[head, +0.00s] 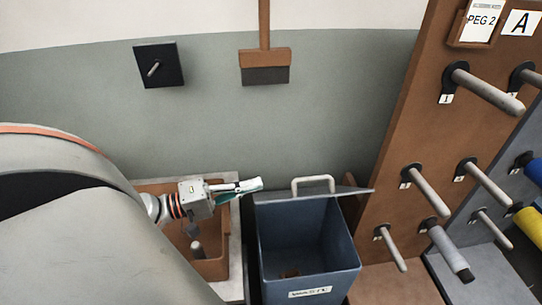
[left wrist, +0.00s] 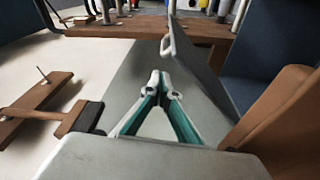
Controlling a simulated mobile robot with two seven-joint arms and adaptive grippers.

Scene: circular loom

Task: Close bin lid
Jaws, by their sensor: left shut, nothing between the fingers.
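The blue waste bin (head: 307,240) stands open in the head view, with a white label on its front and its inside visible from above. Its grey lid (head: 350,191) is raised at the rear and seen nearly edge-on, with a pale loop handle (head: 313,181) on it. In the left wrist view the lid (left wrist: 200,68) is a tilted dark panel, with the handle (left wrist: 168,46) at its left edge. My left gripper (head: 258,184) is shut and empty, just left of the lid and apart from the handle; its fingertips (left wrist: 160,76) meet in the wrist view. My right gripper is not visible.
A brown tray (head: 212,268) with a grey object lies below my left gripper. A brown peg board (head: 397,145) with several protruding pegs rises right of the bin. A brush (head: 264,66) and a black square plate (head: 159,64) are on the back wall.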

